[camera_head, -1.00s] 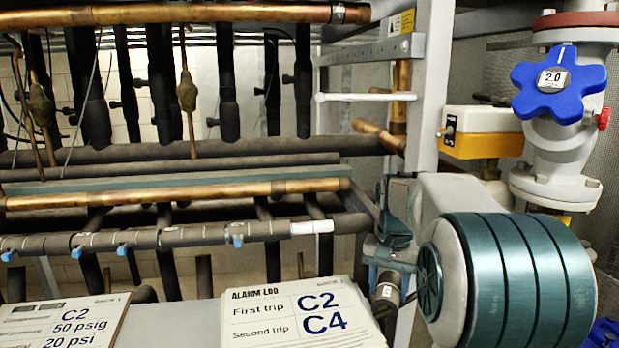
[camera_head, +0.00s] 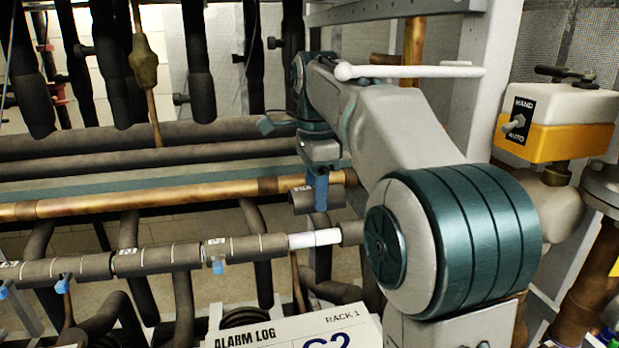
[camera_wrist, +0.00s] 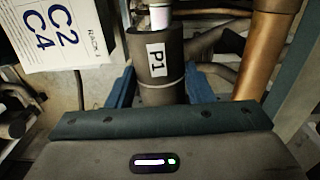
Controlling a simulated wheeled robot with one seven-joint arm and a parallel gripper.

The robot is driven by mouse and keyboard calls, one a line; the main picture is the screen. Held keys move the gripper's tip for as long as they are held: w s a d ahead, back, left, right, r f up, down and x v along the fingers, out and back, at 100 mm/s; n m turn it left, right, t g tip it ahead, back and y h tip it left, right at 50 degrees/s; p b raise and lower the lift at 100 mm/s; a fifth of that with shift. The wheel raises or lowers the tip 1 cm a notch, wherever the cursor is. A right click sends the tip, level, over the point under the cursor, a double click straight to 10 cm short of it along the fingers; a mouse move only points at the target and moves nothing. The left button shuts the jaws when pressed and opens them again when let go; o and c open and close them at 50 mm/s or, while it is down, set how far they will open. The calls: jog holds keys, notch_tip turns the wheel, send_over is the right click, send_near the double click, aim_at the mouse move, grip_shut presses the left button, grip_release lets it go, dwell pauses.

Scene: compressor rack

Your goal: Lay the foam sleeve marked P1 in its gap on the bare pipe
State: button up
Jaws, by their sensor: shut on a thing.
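My gripper (camera_head: 320,192) is shut on the dark foam sleeve marked P1 (camera_head: 303,201), just above the white bare gap (camera_head: 315,238) in the picture. In the wrist view the sleeve (camera_wrist: 157,70) sits between the blue fingers (camera_wrist: 157,88), its P1 label facing the camera. The white bare pipe (camera_wrist: 160,17) shows past the sleeve's far end. The sleeve appears apart from the pipe in the head view. The gap lies between dark sleeves on the left (camera_head: 259,247) and a short dark piece (camera_head: 351,232) on the right.
A copper pipe (camera_head: 120,202) runs behind the sleeved pipe, close to the held sleeve. Blue clips (camera_head: 217,267) hang along the sleeved pipe. The alarm log sheet (camera_head: 270,332) is in front.

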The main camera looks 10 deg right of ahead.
aim_at(313, 233)
jog(key=shift+w+a+r, duration=0.1)
jog(key=shift+a+r, duration=0.05)
jog(key=shift+r, duration=0.15)
jog(key=shift+w+f+b, duration=0.1)
jog(key=shift+f+b, duration=0.45)
notch_tip(313, 233, down, 4)
jog(key=b, duration=0.4)
jog(key=shift+r, duration=0.1)
jog(key=shift+m, duration=0.3)
jog(key=shift+f, duration=0.2)
jog(key=shift+f+b, duration=0.8)
jog(key=shift+f, duration=0.1)
dwell(0.5)
